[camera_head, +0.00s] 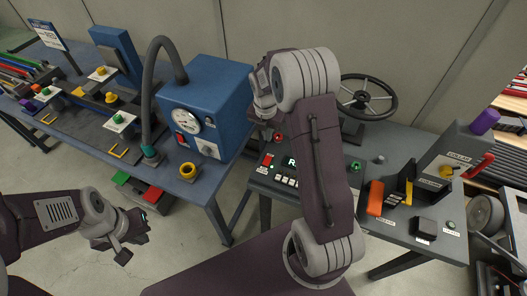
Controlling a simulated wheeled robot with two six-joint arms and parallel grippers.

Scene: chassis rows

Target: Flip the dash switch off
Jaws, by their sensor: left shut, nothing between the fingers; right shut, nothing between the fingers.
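A dark dash panel (259,174) lies on the grey table, left of my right arm. A small red switch (267,160) sits at its left end, beside a lit display showing an R. I cannot tell the switch's position at this size. My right gripper (262,102) is shut and empty, above and behind the panel, apart from the switch. My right arm hides the panel's middle. My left gripper (135,238) is shut and empty, over open floor at the lower left.
A black steering wheel (366,97) stands behind my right arm. A blue box (212,107) with a gauge, a red switch and a hose stands on the blue table (190,192). An orange block (375,198) and a dark lever unit stand at the right.

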